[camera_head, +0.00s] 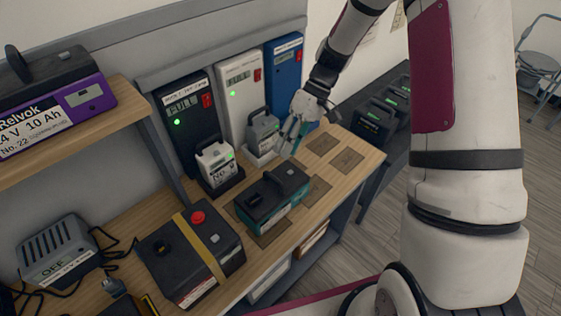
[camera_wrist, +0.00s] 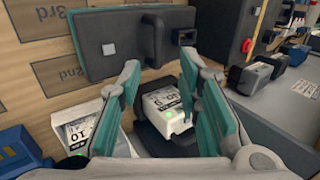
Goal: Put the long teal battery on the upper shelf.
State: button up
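The long teal battery (camera_head: 283,222) has a black top with a handle and teal lower sides. It lies on the wooden bench, with marked squares beside it. In the wrist view its dark top (camera_wrist: 125,42) shows just past my fingertips. My gripper (camera_head: 292,143) is open and empty, above the bench behind the battery. Its teal fingers (camera_wrist: 158,70) stand apart and do not touch the battery. The upper shelf (camera_head: 75,138) is the wooden board at the left, above the bench.
A purple battery (camera_head: 58,95) occupies part of the upper shelf. A strapped black box (camera_head: 192,255) stands left of the teal battery. White-labelled (camera_head: 218,168) and grey (camera_head: 263,133) batteries stand in chargers behind it. Marked squares (camera_head: 346,160) at the right are empty.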

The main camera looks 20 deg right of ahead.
jog(key=s+d+r+m+t+h, duration=0.15)
jog(key=s+r, duration=0.25)
jog(key=r, duration=0.5)
jog(key=s+r+m+t+h, duration=0.1)
jog(key=s+r+t+h, duration=0.15)
jog(key=r, duration=0.55)
jog(key=s+r+m+t+h, duration=0.1)
jog(key=s+r+t, duration=0.1)
jog(key=s, duration=0.4)
jog(key=s+d+r+m+t, duration=0.1)
jog(key=s+r+m+t, duration=0.1)
jog(key=s+r, duration=0.3)
jog(key=shift+s+r+h, duration=0.2)
jog(key=shift+s+h, duration=0.2)
jog(key=shift+s, duration=0.85)
jog(key=shift+s+d+t, duration=0.2)
jog(key=shift+s+t, duration=0.1)
jog(key=shift+s, duration=0.2)
jog(key=shift+c, duration=0.6)
jog(key=shift+s, duration=0.1)
jog(key=shift+c, duration=1.2)
jog(key=shift+s, duration=0.1)
